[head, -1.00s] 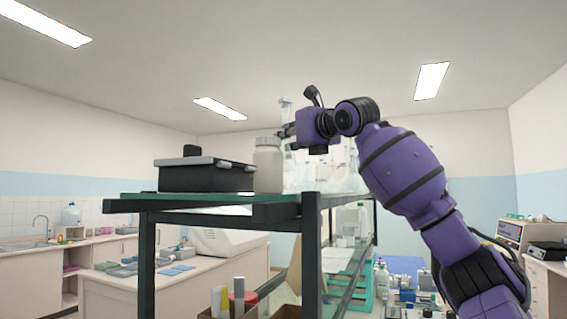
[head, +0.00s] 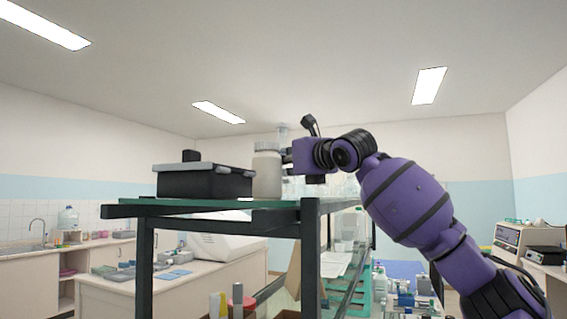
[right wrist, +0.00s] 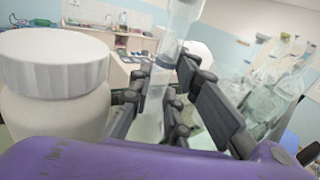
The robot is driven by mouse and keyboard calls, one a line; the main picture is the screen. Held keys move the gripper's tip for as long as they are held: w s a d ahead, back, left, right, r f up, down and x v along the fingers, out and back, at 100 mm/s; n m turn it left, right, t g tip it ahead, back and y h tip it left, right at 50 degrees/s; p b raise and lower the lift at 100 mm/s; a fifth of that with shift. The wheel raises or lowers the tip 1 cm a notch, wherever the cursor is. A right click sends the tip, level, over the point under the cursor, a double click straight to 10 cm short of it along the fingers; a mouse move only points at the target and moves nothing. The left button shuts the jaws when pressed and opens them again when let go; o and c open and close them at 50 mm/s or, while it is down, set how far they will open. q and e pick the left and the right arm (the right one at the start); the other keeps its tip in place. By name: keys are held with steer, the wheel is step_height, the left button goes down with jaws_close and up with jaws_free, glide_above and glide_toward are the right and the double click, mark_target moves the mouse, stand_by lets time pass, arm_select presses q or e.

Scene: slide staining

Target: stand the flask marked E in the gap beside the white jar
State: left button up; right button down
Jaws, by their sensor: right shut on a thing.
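The white jar (head: 267,174) stands on the green shelf top (head: 190,203) beside a black case. In the right wrist view the jar (right wrist: 55,95) is large, upright and close at the left of my gripper. My right gripper (right wrist: 172,95) is shut on a clear glass flask (right wrist: 180,25), between the jar and other glassware. The flask's neck (head: 284,134) shows above the gripper in the head view. I see no letter on it, and its base is hidden, so I cannot tell whether it touches the shelf. My left gripper is out of view.
Several clear glass vessels (right wrist: 285,90) stand close on the right of the gripper in the right wrist view. The black case (head: 205,181) with a grey lid stands left of the jar. The shelf has dark posts (head: 311,260). Benches with lab items stand beyond.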

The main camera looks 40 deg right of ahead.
steer(key=shift+f, duration=0.1)
steer(key=c, duration=1.9)
jaws_free()
steer(key=shift+s, duration=0.1)
steer(key=s, duration=0.4)
steer(key=shift+a, duration=0.2)
steer(key=shift+s+a+f, duration=0.1)
steer(key=shift+s+a, duration=0.1)
steer(key=shift+s, duration=0.45)
steer(key=s, duration=0.6)
steer(key=shift+s+a, duration=0.2)
steer(key=shift+a, duration=0.15)
steer(key=shift+a, duration=0.1)
